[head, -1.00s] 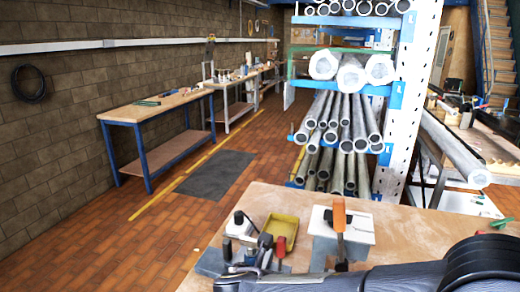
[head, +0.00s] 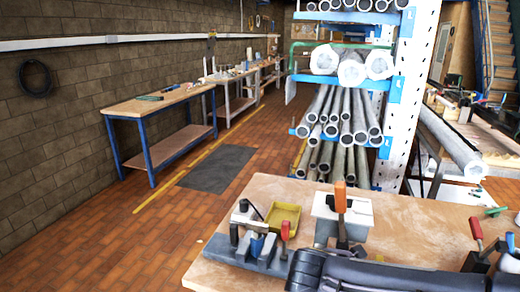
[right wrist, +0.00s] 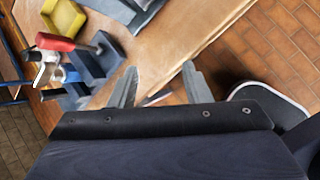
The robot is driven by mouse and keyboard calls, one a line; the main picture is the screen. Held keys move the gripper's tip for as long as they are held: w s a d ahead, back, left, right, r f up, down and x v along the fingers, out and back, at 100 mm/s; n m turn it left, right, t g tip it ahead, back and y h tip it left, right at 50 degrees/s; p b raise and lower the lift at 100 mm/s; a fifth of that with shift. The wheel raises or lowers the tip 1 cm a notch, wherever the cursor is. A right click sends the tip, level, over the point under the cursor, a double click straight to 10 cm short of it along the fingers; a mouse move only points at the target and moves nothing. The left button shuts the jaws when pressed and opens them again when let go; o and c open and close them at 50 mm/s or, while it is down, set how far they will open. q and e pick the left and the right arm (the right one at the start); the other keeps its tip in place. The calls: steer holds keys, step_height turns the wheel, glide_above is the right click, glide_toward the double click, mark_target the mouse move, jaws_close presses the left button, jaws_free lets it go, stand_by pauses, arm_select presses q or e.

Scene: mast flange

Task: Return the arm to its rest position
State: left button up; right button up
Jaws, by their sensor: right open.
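My right arm (head: 390,275) crosses the bottom right of the head view, low over the front of the workbench. Its gripper cannot be made out there. In the right wrist view my right gripper (right wrist: 160,86) is open. Its two grey fingers are apart with nothing between them, near the edge of the wooden bench top (right wrist: 190,25). My left gripper is in neither current view.
The workbench (head: 430,225) carries a grey fixture with a red-handled clamp (head: 285,229), a yellow tray (head: 284,217) and a white block (head: 358,212) with an orange-handled clamp (head: 340,197). Another red-handled clamp (head: 476,229) stands right. A pipe rack (head: 400,110) is behind.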

steer(key=s+d+f+m+g+y, duration=0.1)
steer(key=s+d+m+g+y, duration=0.15)
steer(key=s+d+m, duration=0.8)
steer(key=s+a+m+t+y, duration=0.2)
steer(key=s+m+y, duration=0.2)
steer(key=s+m, duration=0.4)
steer(key=m, duration=0.7)
steer(key=shift+a+r, duration=0.2)
steer(key=shift+a, duration=0.1)
